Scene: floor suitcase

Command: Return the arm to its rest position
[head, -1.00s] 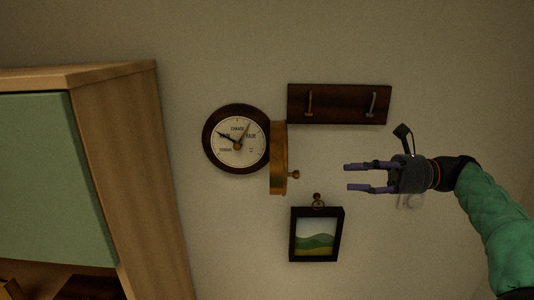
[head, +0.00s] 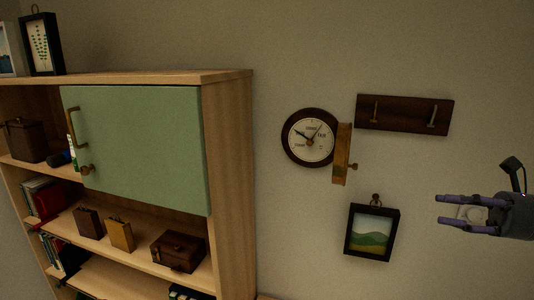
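My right gripper (head: 465,213) is at the right edge of the head view, pointing left. Its two purple fingers are apart with nothing between them. The rest of my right arm is cut off by the picture edge. My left gripper is not in view.
A wooden shelf unit with a green door (head: 140,143) stands at the left, with small cases and books. On the wall are a round dial (head: 310,138), a brass piece (head: 342,152), a hook board (head: 404,114) and a framed landscape picture (head: 372,232).

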